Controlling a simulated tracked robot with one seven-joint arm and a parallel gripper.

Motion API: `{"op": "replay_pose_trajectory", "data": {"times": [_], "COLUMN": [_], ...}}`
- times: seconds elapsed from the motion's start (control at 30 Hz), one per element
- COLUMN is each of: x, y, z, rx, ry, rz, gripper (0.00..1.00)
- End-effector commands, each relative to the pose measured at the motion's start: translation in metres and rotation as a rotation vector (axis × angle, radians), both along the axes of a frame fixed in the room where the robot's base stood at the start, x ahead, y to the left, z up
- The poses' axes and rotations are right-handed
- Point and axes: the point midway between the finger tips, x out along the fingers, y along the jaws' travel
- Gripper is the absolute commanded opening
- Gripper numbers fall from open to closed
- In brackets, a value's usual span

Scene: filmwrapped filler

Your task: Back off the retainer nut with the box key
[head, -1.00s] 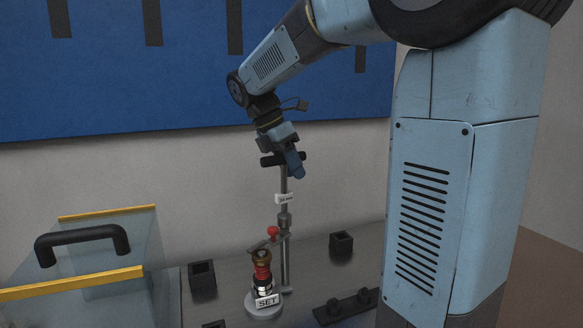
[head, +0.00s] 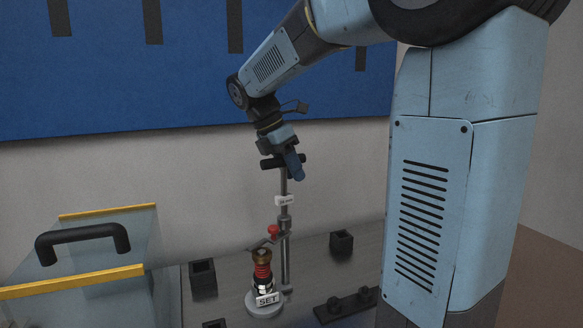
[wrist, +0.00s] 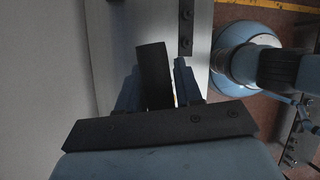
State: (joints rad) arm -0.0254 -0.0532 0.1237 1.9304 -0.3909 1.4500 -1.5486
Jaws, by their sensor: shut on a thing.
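My gripper (head: 286,162) is shut on the black cross handle (head: 268,164) of the box key. In the wrist view the dark handle (wrist: 153,75) stands between the two fingers. The key's grey shaft (head: 284,187) hangs upright below and bears a small white tag (head: 285,201). Its lower end meets a vertical post; I cannot tell exactly where key ends and post begins. Left of the post stands a small assembly (head: 263,270) with a brass-coloured top, which may be the retainer nut, a red coil, and a "SET" label (head: 267,299), on a round base (head: 264,311).
A red knob (head: 272,231) on a dark lever sits between post and assembly. Black square sockets (head: 202,278) (head: 341,243) and a black block with knobs (head: 347,305) are on the grey bench. A clear guard with a black handle (head: 82,240) stands at left.

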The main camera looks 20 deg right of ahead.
Motion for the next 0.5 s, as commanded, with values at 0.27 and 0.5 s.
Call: {"op": "replay_pose_trajectory", "data": {"times": [0.27,0.5], "x": [0.0,0.0], "y": [0.0,-0.001], "z": [-0.007,-0.012], "rx": [0.0,0.0], "ry": [0.0,-0.001], "rz": [0.0,-0.002], "gripper": [0.0,0.0]}}
